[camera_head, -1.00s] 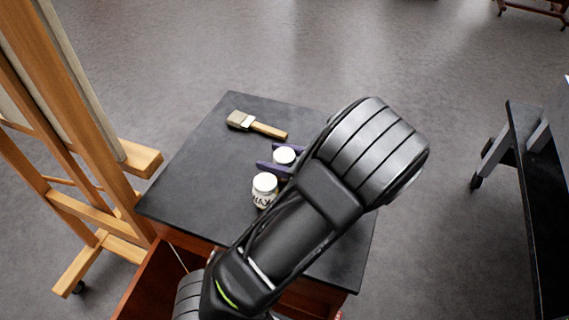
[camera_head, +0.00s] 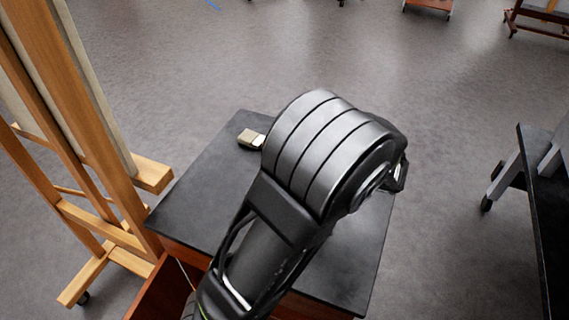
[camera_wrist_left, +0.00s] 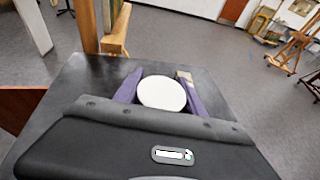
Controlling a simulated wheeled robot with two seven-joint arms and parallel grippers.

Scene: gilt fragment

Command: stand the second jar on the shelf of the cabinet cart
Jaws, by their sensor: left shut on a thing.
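One jar shows only as a round white lid (camera_wrist_left: 162,93) in the left wrist view. The purple fingers of my left gripper (camera_wrist_left: 162,86) are shut on it, one on each side. I cannot tell whether the jar is touching the top below. In the head view my left arm hides the gripper and the jars; no second jar shows in the wrist view. Under the arm is a dark-topped, red-brown wooden cabinet (camera_head: 195,192), whose top also shows in the wrist view (camera_wrist_left: 85,78). Its shelf cannot be made out. My right gripper is not in view.
A brush (camera_head: 250,138) lies on the cabinet top, mostly hidden by my arm. A wooden easel (camera_head: 100,130) stands close at the left. A red-brown panel or opening (camera_head: 152,292) juts out at the cabinet's lower left. A dark table (camera_head: 545,200) stands at the right, with clear floor between.

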